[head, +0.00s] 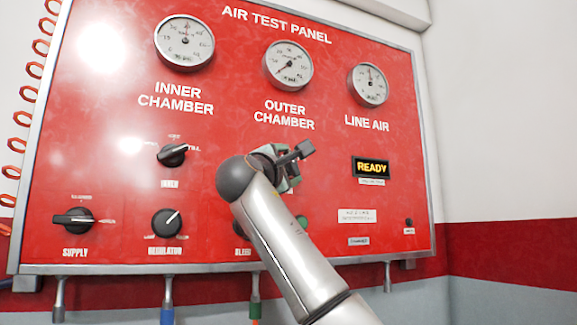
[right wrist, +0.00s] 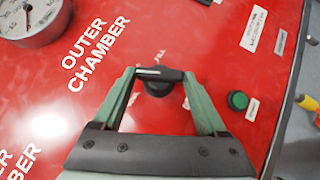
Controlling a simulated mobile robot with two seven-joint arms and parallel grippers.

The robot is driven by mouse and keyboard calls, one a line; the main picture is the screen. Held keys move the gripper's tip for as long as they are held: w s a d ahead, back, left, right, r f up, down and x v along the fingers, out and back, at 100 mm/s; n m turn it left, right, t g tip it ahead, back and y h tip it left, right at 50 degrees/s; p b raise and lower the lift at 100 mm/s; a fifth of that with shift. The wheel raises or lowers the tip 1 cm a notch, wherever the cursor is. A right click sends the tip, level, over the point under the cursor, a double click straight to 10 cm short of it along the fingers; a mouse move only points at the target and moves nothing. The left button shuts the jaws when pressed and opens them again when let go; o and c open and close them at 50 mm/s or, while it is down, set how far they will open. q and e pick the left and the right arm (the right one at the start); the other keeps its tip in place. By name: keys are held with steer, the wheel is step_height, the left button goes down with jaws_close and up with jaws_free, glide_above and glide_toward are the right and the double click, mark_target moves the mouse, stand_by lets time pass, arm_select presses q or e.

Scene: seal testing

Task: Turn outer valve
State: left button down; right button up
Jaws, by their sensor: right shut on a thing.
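The red air test panel (head: 110,130) fills much of the head view. The outer valve is a black knob (right wrist: 158,88) below the OUTER CHAMBER label in the right wrist view. Its bar handle, with a white pointer mark at one end, spans the gap between the green fingers. My right gripper (head: 287,168) is in front of the panel below that label. In the right wrist view (right wrist: 160,76) its fingers are shut on the handle's two ends. In the head view the gripper and arm hide the valve. My left gripper is not in view.
The inner valve (head: 172,155) is to the left, with the supply knob (head: 73,221) and regulator knob (head: 167,223) below. The bleed knob is partly behind my arm. A green button (right wrist: 238,100) sits near the gripper. The READY display (head: 370,167) is at right.

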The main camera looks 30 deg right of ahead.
stand_by(0.3)
steer(key=o, duration=1.3)
steer(key=b+v, duration=0.6)
steer(key=v, duration=0.6)
steer(key=shift+s+a, duration=0.15)
steer(key=shift+a, duration=0.05)
steer(key=shift+c, duration=0.2)
